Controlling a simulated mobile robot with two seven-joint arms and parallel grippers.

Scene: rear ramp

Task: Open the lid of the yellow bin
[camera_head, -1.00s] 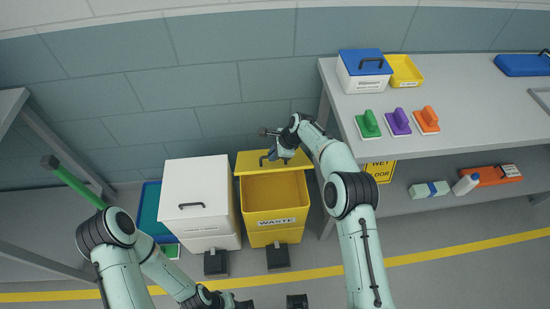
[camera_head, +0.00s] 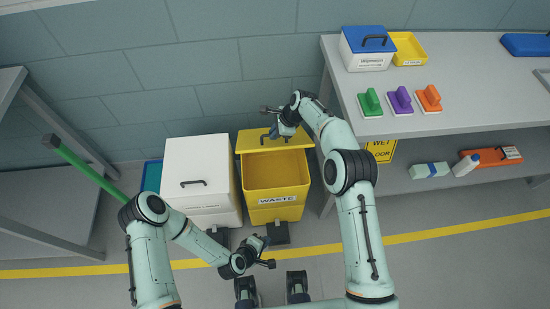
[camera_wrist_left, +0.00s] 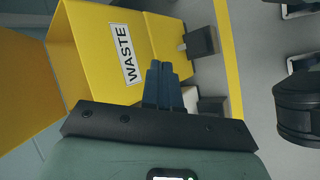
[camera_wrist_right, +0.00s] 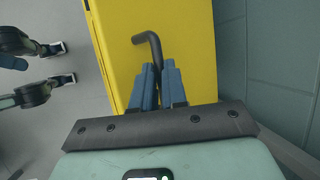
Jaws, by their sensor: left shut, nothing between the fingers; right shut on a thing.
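The yellow bin (camera_head: 278,214), labelled WASTE, stands against the wall. Its lid (camera_head: 250,139) is raised and tilted back toward the wall, and the inside of the bin shows. The lid (camera_wrist_right: 190,40) fills much of the right wrist view. My right gripper (camera_head: 272,124) is at the lid, shut on its dark handle (camera_wrist_right: 148,42). My left gripper (camera_head: 266,251) is shut and empty, in front of the bin near its pedal. In the left wrist view its fingers (camera_wrist_left: 164,72) show close together beside the WASTE label, touching nothing that I can make out.
A white bin (camera_head: 198,165) with a closed lid stands left of the yellow bin, with a blue-green bin (camera_head: 151,176) beyond. A grey bench (camera_head: 450,90) with a blue-lidded box, yellow tray and brushes is at right. A green pole (camera_head: 85,168) leans at left.

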